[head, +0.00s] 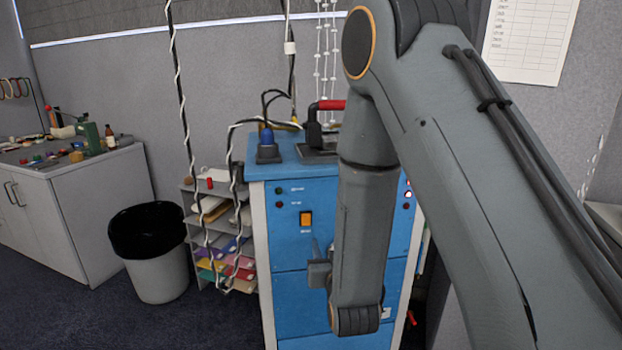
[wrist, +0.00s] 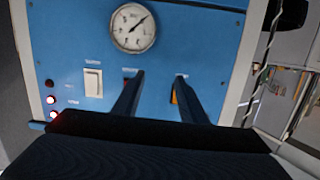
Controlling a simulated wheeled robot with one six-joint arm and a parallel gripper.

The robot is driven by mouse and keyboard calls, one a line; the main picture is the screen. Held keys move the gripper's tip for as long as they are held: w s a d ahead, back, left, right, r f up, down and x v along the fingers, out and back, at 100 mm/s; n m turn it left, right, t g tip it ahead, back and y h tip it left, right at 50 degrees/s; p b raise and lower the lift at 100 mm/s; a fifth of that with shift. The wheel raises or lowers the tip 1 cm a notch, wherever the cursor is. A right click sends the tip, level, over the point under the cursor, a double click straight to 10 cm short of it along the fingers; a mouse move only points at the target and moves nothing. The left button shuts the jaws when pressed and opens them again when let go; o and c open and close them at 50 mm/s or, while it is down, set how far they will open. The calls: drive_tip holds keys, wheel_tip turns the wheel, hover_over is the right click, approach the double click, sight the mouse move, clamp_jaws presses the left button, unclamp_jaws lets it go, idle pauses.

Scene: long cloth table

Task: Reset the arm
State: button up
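My gripper (wrist: 160,76) shows in the wrist view with its two dark fingers apart and nothing between them. Beyond the fingers is the blue front panel (wrist: 70,30) of a cabinet; the gap to it is hard to judge. In the head view my arm hangs down in front of the blue cabinet (head: 290,285), and my gripper (head: 317,262) shows side-on at its lower end, partly hidden by the wrist. The panel carries a round gauge (wrist: 133,27) and a white rocker switch (wrist: 93,82). An orange switch (head: 306,218) is partly behind a finger in the wrist view.
Plugs and a red-handled lever (head: 326,106) stand on the cabinet top. Left of it are a paper rack (head: 197,222) with hanging cables, a bin with a black liner (head: 150,232) and a grey cabinet (head: 95,205) with small items on top. Open floor lies at the lower left.

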drive_tip(key=s+d+f+g+h, duration=0.1)
drive_tip(key=s+d+f+g, duration=0.1)
drive_tip(key=s+d+g, duration=0.65)
drive_tip(key=s+d+r+g, duration=0.1)
drive_tip(key=s+d+g, duration=0.1)
drive_tip(key=s, duration=0.4)
drive_tip(key=s+d+r+g+p, duration=0.1)
drive_tip(key=s+d+r+g, duration=0.1)
drive_tip(key=s, duration=0.5)
drive_tip(key=s+d+r+m+g+h, duration=0.1)
drive_tip(key=s+d+g, duration=0.1)
drive_tip(key=s, duration=0.5)
drive_tip(key=shift+d+r+g, duration=0.25)
drive_tip(key=shift+g, duration=0.5)
drive_tip(key=shift+c, duration=0.8)
drive_tip(key=shift+d, duration=0.1)
